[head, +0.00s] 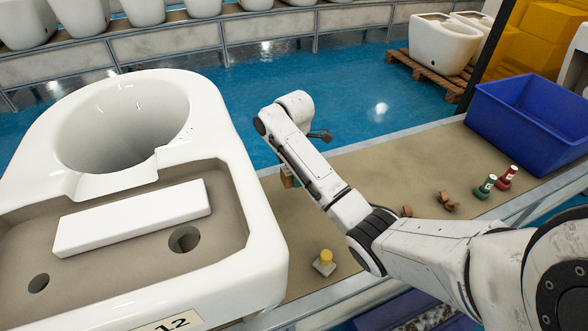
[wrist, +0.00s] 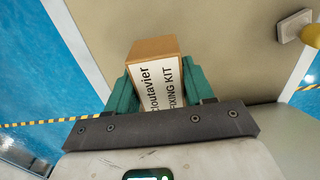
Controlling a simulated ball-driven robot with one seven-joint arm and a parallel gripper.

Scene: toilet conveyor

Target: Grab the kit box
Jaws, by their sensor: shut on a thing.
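The kit box (wrist: 155,72) is a small brown cardboard box with a white label reading "FIXING KIT". In the wrist view it sits between the two green fingers of my gripper (wrist: 160,85), which are shut on its sides. In the head view my arm hides most of the gripper; a small bit of the box (head: 287,177) shows at the left of the arm, above the tan work surface, close to the white toilet. I cannot tell whether the box touches the surface.
The large white toilet (head: 255,215) stands left on the tan surface (head: 385,160). A yellow-topped piece (head: 325,262) lies in front.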

